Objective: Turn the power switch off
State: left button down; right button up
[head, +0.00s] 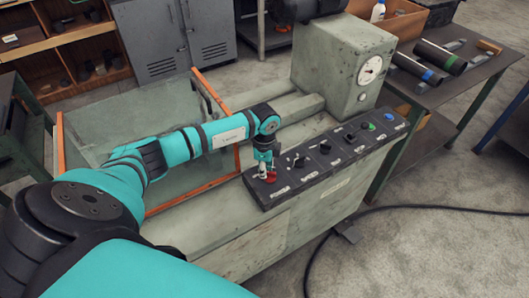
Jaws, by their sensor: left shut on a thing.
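A dark control panel (325,153) runs along the top of a grey-green machine, with several black knobs, a green button and a blue button toward its far right end. A red switch (271,178) sits at the panel's near left end. My left arm reaches in from the left, and my left gripper (264,172) is over that end of the panel, shut on the red switch. The fingers cover part of the switch, so its turned position is hard to read. My right gripper is not in view.
The machine's grey block with a round gauge (370,70) stands behind the panel. An orange-framed clear guard (212,93) is left of my gripper. A side table (451,92) with dark pipes stands at right. A black cable (400,208) lies on the floor.

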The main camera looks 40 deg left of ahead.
pick_arm(q)
jog(key=c, duration=1.4)
grip_release()
jog(key=shift+o, duration=0.2)
jog(key=shift+r, duration=0.1)
notch_tip(320, 180, up, 12)
